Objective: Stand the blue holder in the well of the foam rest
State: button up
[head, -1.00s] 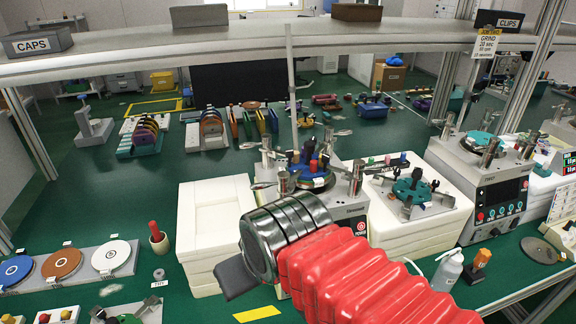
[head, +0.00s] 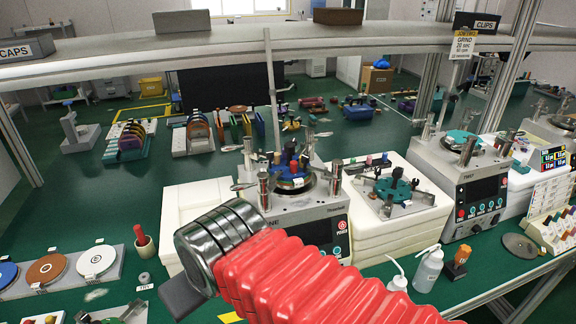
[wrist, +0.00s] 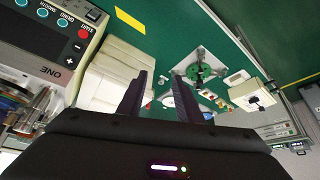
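The blue holder (head: 290,182) appears as a blue round piece with coloured posts on top of the middle grinding machine (head: 300,215) in the head view. A white foam block (head: 185,215) stands left of that machine; I cannot make out its well from here. It seems to show in the wrist view (wrist: 122,65) too. My gripper (wrist: 162,75) shows two dark fingers, spread apart with nothing between them. In the head view my arm reaches in front of the left foam block, and the fingertips cannot be made out. The gripper is apart from the blue holder.
A second white foam block (head: 385,235) right of the machine carries a metal plate with a teal holder (head: 392,188). Another machine (head: 465,190) and squeeze bottles (head: 428,268) stand further right. Discs (head: 47,270) lie at left. A shelf (head: 250,45) spans above.

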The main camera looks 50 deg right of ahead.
jog(key=w+d+r+g, duration=0.1)
jog(key=w+d+r, duration=0.5)
jog(key=d+r, duration=0.15)
jog(key=w+d+r, duration=0.5)
jog(key=d+r, duration=0.2)
jog(key=d, duration=0.2)
jog(key=d+r+n, duration=0.1)
jog(key=d+r, duration=0.2)
jog(key=d, duration=0.8)
jog(key=d+r+n, duration=0.1)
jog(key=d+r, duration=0.2)
jog(key=d, duration=0.8)
jog(key=shift+s+d+y, duration=0.15)
jog(key=shift+y, duration=0.25)
jog(key=shift+f, duration=0.1)
send_near(288, 144)
jog(key=x, duration=0.5)
jog(key=shift+d, duration=0.1)
jog(key=shift+f, duration=0.1)
